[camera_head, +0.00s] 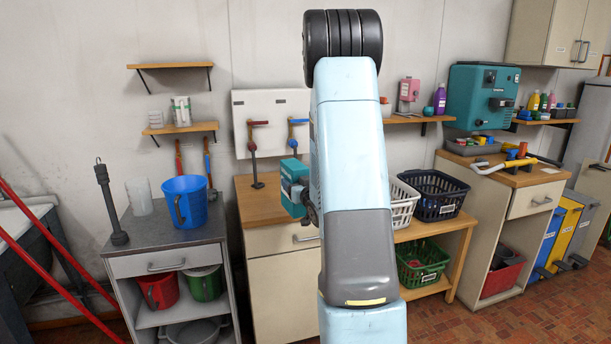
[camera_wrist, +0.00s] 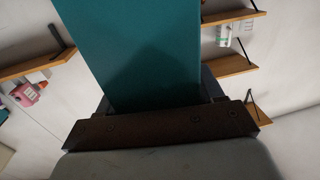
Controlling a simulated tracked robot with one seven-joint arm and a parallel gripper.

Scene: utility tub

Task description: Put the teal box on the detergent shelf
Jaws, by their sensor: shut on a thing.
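The teal box (camera_head: 292,182) is held upright above the wooden-topped cabinet, its right side hidden behind my arm. My gripper (camera_head: 307,210) is mostly hidden by the arm in the head view. In the wrist view my gripper (camera_wrist: 158,103) is shut on the teal box (camera_wrist: 130,45), which fills the space between the fingers. A wall shelf (camera_head: 418,119) holds a pink container (camera_head: 409,90) and a purple bottle (camera_head: 440,98). Another shelf (camera_head: 545,121) at the right holds several bottles. I cannot tell which is the detergent shelf.
Two small shelves (camera_head: 180,128) are on the left wall. A blue bucket (camera_head: 186,203) stands on the left cabinet. Tools with red and blue handles (camera_head: 254,150) stand by a white panel (camera_head: 270,105). A dark basket (camera_head: 433,195) and a teal machine (camera_head: 483,95) are at the right.

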